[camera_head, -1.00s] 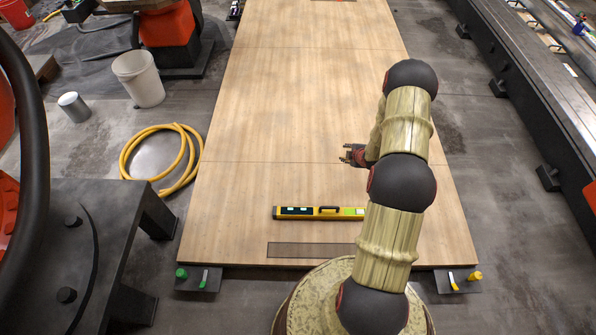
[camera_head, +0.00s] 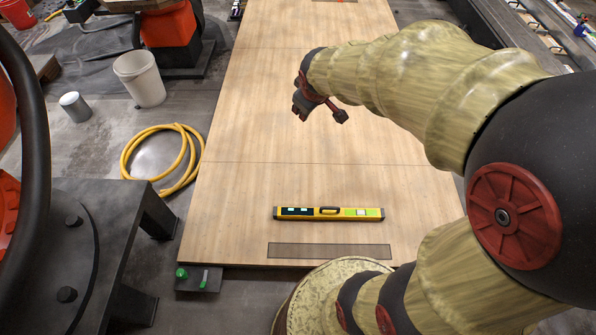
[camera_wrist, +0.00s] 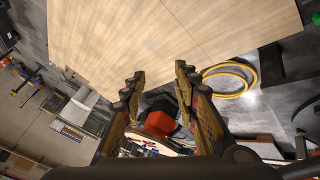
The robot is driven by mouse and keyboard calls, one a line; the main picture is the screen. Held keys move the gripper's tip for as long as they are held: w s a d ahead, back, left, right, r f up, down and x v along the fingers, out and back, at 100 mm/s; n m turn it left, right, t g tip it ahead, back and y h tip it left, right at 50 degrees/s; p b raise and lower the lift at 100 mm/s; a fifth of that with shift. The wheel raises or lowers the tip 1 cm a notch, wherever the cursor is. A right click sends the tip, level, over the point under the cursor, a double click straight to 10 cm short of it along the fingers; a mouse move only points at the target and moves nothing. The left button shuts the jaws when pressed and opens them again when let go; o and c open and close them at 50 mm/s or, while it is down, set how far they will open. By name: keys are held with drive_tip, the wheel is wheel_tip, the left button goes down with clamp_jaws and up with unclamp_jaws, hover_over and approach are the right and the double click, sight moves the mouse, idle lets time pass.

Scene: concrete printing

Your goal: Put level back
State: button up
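The level (camera_head: 329,213) is yellow and black with a handle slot in its middle. It lies flat on the wooden board (camera_head: 270,110), near the board's front edge. A dark flat rectangle (camera_head: 329,250) is on the board just in front of the level, apart from it. My gripper (camera_head: 318,112) is in the air over the middle of the board, behind the level and not touching it. In the wrist view my gripper (camera_wrist: 158,85) has its two fingers spread with nothing between them. The level does not show in the wrist view.
A coiled yellow hose (camera_head: 165,158) lies on the floor left of the board. A white bucket (camera_head: 139,78) and a grey can (camera_head: 74,106) stand beyond it. A dark metal base (camera_head: 95,235) is at the lower left. The board around the level is clear.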

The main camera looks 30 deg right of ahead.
drive_tip(key=s+a+r+m+y, duration=0.1)
drive_tip(key=s+a+r, duration=0.2)
drive_tip(key=s+a, duration=0.4)
drive_tip(key=s+a+r+m+y, duration=0.1)
drive_tip(key=s+a+r+m, duration=0.1)
drive_tip(key=s+a, duration=0.6)
drive_tip(key=s+r, duration=0.1)
drive_tip(key=s, duration=0.5)
drive_tip(key=shift+g+y, duration=0.4)
drive_tip(key=shift+a, duration=0.1)
wheel_tip(320, 180, up, 3)
drive_tip(key=p, duration=0.3)
